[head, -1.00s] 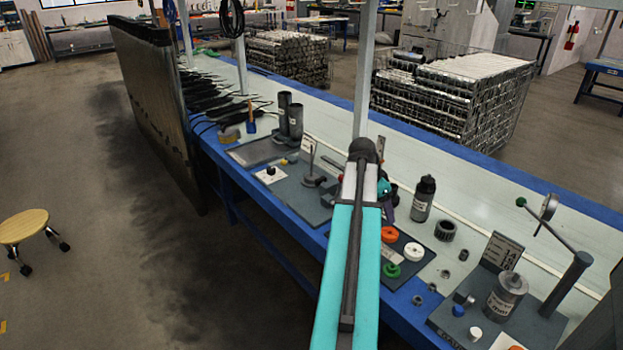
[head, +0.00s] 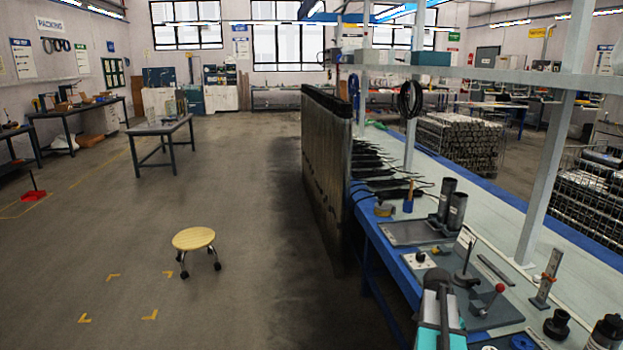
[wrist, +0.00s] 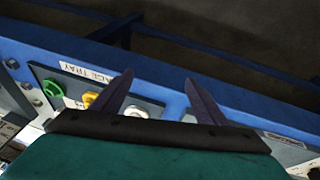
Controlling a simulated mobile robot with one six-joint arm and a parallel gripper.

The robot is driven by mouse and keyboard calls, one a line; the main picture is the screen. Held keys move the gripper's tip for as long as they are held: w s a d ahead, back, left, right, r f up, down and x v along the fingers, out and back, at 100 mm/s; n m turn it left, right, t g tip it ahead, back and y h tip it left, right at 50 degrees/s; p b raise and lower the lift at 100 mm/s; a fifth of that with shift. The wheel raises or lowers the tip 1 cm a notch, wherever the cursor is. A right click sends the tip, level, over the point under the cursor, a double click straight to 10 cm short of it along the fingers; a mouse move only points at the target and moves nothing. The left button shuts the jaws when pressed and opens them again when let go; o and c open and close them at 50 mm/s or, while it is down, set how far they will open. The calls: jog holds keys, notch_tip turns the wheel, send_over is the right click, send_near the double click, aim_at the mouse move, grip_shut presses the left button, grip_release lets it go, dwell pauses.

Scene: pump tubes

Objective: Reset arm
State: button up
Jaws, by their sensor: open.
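My gripper (wrist: 159,78) is in the wrist view, its two dark fingers spread apart with nothing between them. It is above the blue edge of the workbench (wrist: 260,115), beside a tray (wrist: 152,103) with a white label. On the tray are a green ring (wrist: 52,88), a yellow-orange ring (wrist: 90,98) and a white ring (wrist: 133,112), partly hidden by a finger. In the head view my arm shows low at the bottom, over the bench's near edge; my gripper cannot be made out there.
In the head view, dark tubes (head: 452,208), a red-knobbed lever (head: 499,288) and a black bottle (head: 606,332) stand on the bench. A tall dark panel (head: 328,165) flanks the bench. A yellow-topped stool (head: 194,239) stands on open floor at left.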

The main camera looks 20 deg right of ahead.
jog(key=w+a+f+n+g+p, duration=0.1)
jog(key=a+f+n, duration=0.1)
jog(key=a+f, duration=0.6)
jog(key=w+a+f+n+y, duration=0.1)
jog(key=a+f+n, duration=0.2)
jog(key=a, duration=0.8)
jog(key=a+f+n+g+p, duration=0.1)
jog(key=a+f+n, duration=0.1)
jog(key=a+f, duration=0.6)
jog(key=s+a+f+n, duration=0.3)
jog(key=s+a+n, duration=0.1)
jog(key=a, duration=0.3)
jog(key=s+a+f+n+y+p, duration=0.1)
jog(key=s+a+f+n, duration=0.1)
jog(key=s+a+n, duration=0.2)
jog(key=s+a+f+n+g, duration=0.1)
jog(key=s+a+f+n, duration=0.2)
jog(key=s+a, duration=0.6)
jog(key=shift+a+f+n+y, duration=0.35)
jog(key=shift+a+n, duration=0.45)
jog(key=shift+a, duration=0.4)
